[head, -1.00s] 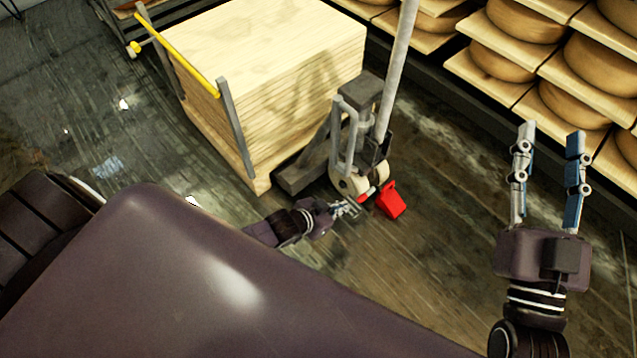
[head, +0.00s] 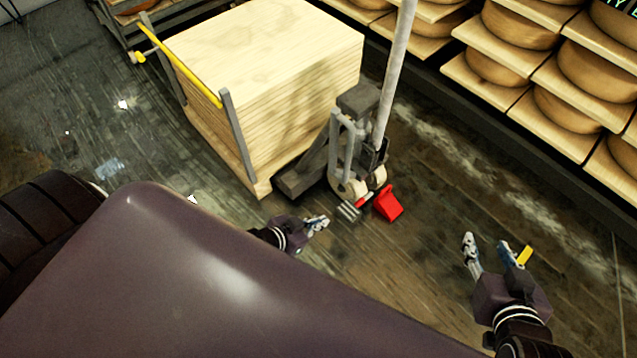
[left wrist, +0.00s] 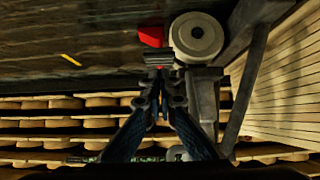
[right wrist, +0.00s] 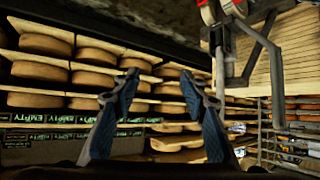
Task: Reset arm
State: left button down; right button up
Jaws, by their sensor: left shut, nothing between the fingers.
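My left gripper (head: 318,223) is low over the floor, just left of the pallet jack's red pedal (head: 388,203). Its fingers are closed together with nothing between them, and they also meet in the left wrist view (left wrist: 160,82). My right gripper (head: 489,243) is at the right of the head view, over bare floor. Its fingers are apart and empty, as the right wrist view (right wrist: 155,85) also shows.
The pallet jack (head: 350,150) stands with its forks by a stack of wooden boards (head: 270,80). A yellow bar (head: 180,65) runs along the stack's left. Shelves of cheese wheels (head: 530,70) line the right. Dark floor (head: 440,190) lies open between jack and shelves. A small yellow piece (head: 525,255) shows behind my right gripper.

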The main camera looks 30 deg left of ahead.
pick_arm(q)
jog(key=shift+s+a+r, duration=0.15)
jog(key=shift+s, duration=0.15)
pick_arm(e)
jog(key=shift+s+d+f+g, duration=0.25)
jog(key=shift+s+f+g, duration=0.15)
jog(key=shift+s+f, duration=0.2)
